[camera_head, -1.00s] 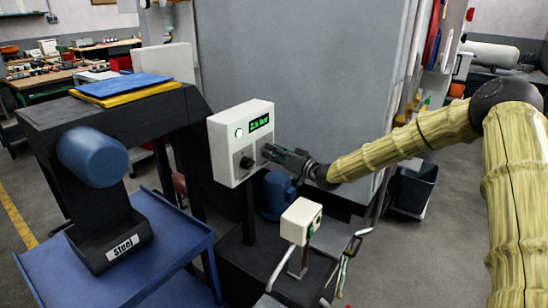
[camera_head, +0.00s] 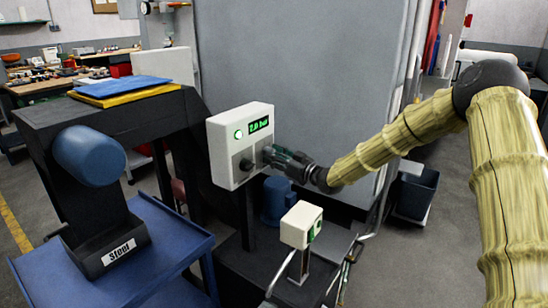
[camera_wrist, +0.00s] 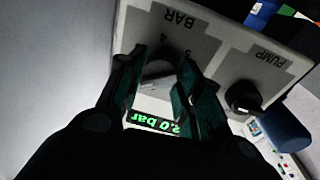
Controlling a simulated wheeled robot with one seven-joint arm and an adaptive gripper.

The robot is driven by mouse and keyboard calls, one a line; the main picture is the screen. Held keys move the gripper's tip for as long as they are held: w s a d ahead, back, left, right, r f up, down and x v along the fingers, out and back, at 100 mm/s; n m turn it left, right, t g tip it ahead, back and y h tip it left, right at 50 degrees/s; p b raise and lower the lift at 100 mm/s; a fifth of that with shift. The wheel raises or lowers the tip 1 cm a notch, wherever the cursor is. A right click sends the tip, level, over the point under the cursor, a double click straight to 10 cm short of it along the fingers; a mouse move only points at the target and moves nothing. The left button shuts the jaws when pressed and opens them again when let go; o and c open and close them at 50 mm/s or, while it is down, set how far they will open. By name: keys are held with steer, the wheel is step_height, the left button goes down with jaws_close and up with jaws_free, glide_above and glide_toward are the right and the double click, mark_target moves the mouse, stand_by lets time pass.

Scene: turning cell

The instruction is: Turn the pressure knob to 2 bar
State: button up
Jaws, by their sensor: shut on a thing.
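The pressure knob (camera_wrist: 160,70) is a dark round knob under the BAR label on a white control box (camera_head: 222,158). In the wrist view it sits between the two fingers of my gripper (camera_wrist: 156,82), which are shut on it. In the head view my gripper (camera_head: 268,156) reaches the box from the right and hides this knob. The box's green display (camera_head: 260,124) reads 2.0 bar; it also shows upside down in the wrist view (camera_wrist: 155,124).
A second black knob (camera_wrist: 243,97), labelled PUMP, is beside the pressure knob. A green light (camera_head: 238,134) is lit on the box. A smaller white box (camera_head: 301,224) stands below my arm. A blue cart (camera_head: 125,255) is at the left.

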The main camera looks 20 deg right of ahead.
steer(key=shift+f, duration=0.15)
steer(key=o, duration=1)
steer(key=shift+o, duration=0.2)
steer(key=r+v, duration=0.1)
steer(key=v, duration=1.1)
steer(key=shift+f, duration=0.4)
